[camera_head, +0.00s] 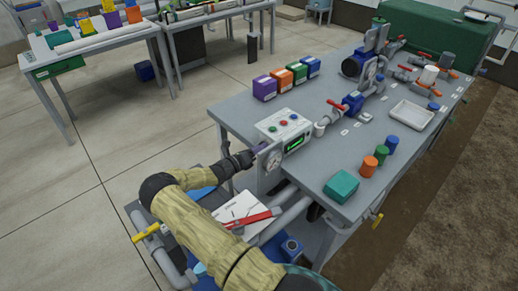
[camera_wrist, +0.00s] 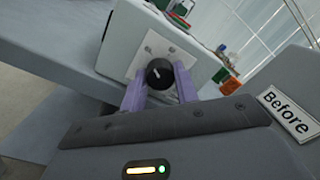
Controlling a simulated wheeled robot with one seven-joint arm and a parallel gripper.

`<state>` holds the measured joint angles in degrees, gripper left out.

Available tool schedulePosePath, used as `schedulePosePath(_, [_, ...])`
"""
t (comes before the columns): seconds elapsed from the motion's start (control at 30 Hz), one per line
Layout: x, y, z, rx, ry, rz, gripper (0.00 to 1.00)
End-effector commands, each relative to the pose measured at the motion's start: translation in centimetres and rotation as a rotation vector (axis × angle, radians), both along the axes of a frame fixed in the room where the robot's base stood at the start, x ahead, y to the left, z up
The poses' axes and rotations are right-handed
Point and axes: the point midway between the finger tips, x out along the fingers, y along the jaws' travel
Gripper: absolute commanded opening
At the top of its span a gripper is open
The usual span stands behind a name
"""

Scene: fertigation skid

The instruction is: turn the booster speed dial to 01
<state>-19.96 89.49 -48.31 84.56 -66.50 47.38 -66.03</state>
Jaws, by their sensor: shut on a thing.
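The booster speed dial (camera_wrist: 159,73) is a round black knob with a white pointer mark, on a pale square plate on the side of a grey control box (camera_wrist: 185,48). My gripper (camera_wrist: 160,84) has its two purple fingers closed on either side of the dial. In the head view my gripper (camera_head: 259,149) reaches the left side of the control box (camera_head: 270,126), and the dial is hidden there. The display's figures are too small to read.
A round gauge (camera_head: 274,161) stands close to my gripper at the table's edge. Purple, orange, green and blue boxes (camera_head: 282,79) sit behind the control box. A red-handled valve (camera_head: 338,104) is to its right. A teal box (camera_head: 341,186) lies at the front.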

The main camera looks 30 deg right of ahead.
Motion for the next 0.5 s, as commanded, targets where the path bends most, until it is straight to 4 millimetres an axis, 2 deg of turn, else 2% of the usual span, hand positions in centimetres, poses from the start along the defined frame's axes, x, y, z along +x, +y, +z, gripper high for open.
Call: schedulePosePath(0.5, [0.03, -0.06, 0.12, -0.011, 0.059, 0.000, 0.07])
